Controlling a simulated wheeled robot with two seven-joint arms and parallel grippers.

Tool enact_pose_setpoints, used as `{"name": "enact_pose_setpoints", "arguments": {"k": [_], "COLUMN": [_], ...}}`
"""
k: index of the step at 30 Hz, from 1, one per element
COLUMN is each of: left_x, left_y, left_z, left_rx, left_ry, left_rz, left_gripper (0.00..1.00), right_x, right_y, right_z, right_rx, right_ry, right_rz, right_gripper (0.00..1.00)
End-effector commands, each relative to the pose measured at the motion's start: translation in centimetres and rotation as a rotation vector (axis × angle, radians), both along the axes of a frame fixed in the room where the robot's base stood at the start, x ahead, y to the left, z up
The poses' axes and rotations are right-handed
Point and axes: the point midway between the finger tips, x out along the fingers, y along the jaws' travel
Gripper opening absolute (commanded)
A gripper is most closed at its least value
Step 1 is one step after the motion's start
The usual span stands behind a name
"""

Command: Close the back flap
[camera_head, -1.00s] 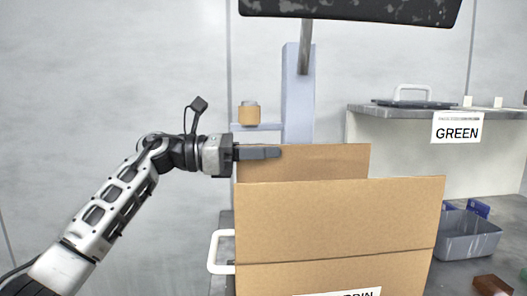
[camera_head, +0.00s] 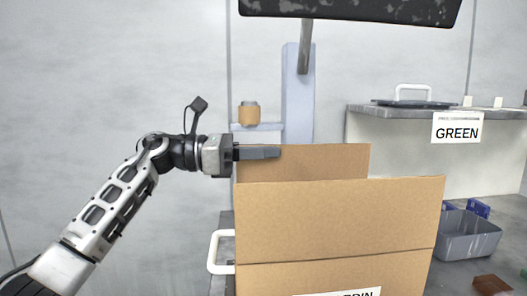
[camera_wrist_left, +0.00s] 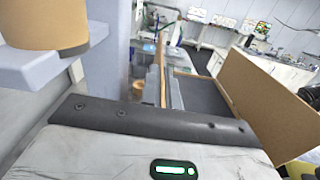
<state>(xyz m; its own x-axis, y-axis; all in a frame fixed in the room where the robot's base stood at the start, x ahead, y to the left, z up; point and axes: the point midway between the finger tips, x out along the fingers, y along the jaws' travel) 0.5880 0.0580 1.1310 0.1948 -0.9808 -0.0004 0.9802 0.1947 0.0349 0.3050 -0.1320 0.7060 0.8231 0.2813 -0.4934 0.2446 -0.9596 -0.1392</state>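The cardboard box (camera_head: 335,272) stands in front of me. Its back flap (camera_head: 325,162) is upright, partly hidden behind the raised front flap (camera_head: 340,215). My left gripper (camera_head: 279,152) points right and overlaps the top left part of the back flap in the head view. In the left wrist view the back flap (camera_wrist_left: 162,65) shows as a narrow brown strip and the front flap (camera_wrist_left: 262,105) as a broad panel at the right. My right gripper is out of view.
A white handle (camera_head: 214,252) stands left of the box. A brown roll (camera_head: 249,114) sits on a ledge behind. At the right are a shelf with a GREEN label (camera_head: 457,127) and a grey bin (camera_head: 468,236). A dark screen (camera_head: 350,10) hangs above.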

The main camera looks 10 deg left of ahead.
Motion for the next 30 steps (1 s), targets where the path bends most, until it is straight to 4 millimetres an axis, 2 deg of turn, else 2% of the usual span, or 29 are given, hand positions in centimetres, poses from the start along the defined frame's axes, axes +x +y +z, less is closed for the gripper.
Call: {"name": "enact_pose_setpoints", "arguments": {"k": [8, 18, 24, 30], "left_x": [-0.4, -2.3, -3.4, -4.3], "left_y": [0.0, -0.4, -0.6, -0.8], "left_z": [-0.3, -0.9, -1.3, -1.6], "left_rx": [0.010, 0.054, 0.082, 0.103], "left_ry": [-0.048, -0.268, -0.411, -0.521], "left_rz": [0.001, 0.001, 0.001, 0.000], "left_gripper": [0.00, 0.00, 0.00, 0.00], "right_x": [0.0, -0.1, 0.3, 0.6], "right_y": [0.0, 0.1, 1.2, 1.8], "right_z": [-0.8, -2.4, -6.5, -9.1], "right_rx": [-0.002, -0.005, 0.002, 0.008], "right_ry": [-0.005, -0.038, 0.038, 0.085], "right_rz": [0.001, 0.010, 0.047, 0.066], "right_gripper": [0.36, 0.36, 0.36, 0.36]}}
